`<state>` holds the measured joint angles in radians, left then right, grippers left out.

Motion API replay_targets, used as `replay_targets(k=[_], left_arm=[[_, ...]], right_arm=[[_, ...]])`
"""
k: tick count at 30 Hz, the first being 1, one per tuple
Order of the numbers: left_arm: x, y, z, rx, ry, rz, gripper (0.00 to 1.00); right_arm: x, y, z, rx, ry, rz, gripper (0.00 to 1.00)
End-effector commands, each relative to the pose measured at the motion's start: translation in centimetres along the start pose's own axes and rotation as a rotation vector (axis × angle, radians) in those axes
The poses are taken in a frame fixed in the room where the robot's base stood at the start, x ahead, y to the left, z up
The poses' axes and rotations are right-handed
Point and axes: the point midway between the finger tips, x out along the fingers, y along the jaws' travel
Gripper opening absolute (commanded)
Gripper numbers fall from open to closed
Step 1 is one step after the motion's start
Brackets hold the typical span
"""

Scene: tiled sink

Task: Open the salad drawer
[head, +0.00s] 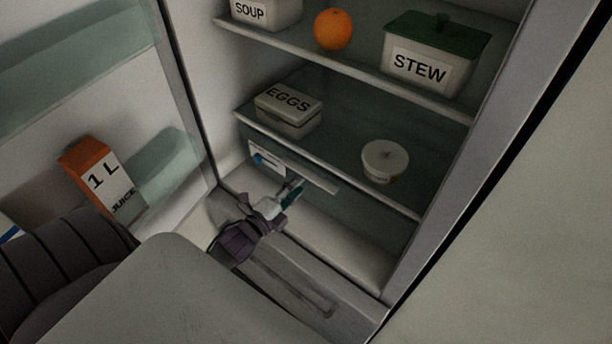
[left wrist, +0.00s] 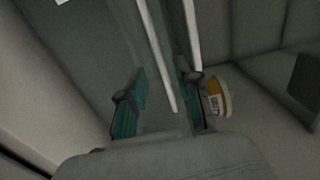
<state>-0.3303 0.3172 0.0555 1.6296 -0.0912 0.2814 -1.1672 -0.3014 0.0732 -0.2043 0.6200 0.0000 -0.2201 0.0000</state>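The salad drawer (head: 345,212) is the dim, glassy front at the bottom of the fridge, below the lowest shelf. It looks shut. A pale strip (head: 318,180) runs along its upper front, perhaps its handle. My left gripper (head: 290,190) is at this strip, near its middle, partly hiding it. In the left wrist view, the teal fingers of my left gripper (left wrist: 162,106) stand apart, with a pale bar (left wrist: 156,55) reaching between them. I cannot tell whether either finger touches it. My right gripper is not in view.
The lowest shelf holds an egg box (head: 289,112) and a round tub (head: 385,161). Above are a soup box (head: 265,14), an orange (head: 332,29) and a stew box (head: 432,58). The open door at left holds a juice carton (head: 103,178). A yellow tub (left wrist: 220,98) shows in the left wrist view.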

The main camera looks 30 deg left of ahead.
Motion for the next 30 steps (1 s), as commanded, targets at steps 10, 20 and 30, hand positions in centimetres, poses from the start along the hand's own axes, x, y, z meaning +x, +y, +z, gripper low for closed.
replay_targets(k=[10,20,30], left_arm=[[4.0,0.0,0.0,-0.002,0.000,0.000,0.33],[4.2,0.1,0.0,-0.002,0.000,0.001,0.30],[4.2,0.1,0.0,-0.002,0.000,0.001,0.00]], right_arm=[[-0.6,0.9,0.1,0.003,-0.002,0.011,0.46],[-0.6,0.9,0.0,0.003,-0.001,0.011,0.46],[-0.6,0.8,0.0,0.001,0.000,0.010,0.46]])
